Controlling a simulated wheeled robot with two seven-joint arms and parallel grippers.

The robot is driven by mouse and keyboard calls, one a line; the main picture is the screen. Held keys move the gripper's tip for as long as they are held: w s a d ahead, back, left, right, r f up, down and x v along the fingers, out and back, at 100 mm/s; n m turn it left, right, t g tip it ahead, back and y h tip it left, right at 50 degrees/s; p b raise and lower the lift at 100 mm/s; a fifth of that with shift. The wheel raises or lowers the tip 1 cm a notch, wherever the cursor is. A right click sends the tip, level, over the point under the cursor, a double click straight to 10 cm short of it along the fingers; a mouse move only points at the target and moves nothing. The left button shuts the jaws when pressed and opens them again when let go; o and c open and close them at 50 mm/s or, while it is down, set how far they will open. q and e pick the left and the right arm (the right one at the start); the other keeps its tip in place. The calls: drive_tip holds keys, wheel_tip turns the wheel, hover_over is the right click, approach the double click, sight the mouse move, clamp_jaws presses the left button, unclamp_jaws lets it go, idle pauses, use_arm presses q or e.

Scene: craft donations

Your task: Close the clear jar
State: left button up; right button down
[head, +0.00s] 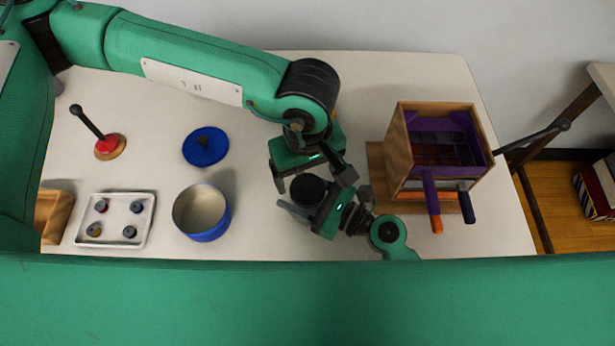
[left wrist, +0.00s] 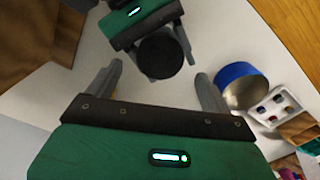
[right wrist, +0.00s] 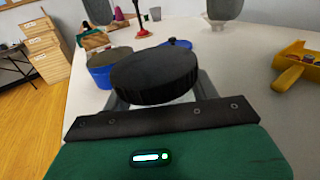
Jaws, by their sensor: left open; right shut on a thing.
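The black round lid (head: 308,189) lies over the clear jar, which is mostly hidden beneath it; the lid also shows in the left wrist view (left wrist: 160,56) and in the right wrist view (right wrist: 155,76). I cannot tell whether the lid is screwed tight. My right gripper (head: 304,198) is shut on the jar, its fingers on both sides below the lid. My left gripper (head: 311,178) is open above the jar; in the left wrist view its fingers point toward the lid, one on each side, apart from it.
A wooden box (head: 396,150) with purple inside and orange and dark handles stands to the right. To the left are an open blue pot (head: 206,228), its blue lid (head: 206,147), a white tray (head: 116,243) with small knobs, and a red-based stick (head: 110,146).

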use_arm(q)
drive_tip(key=shift+r, duration=0.25)
drive_tip(key=shift+c, duration=0.4)
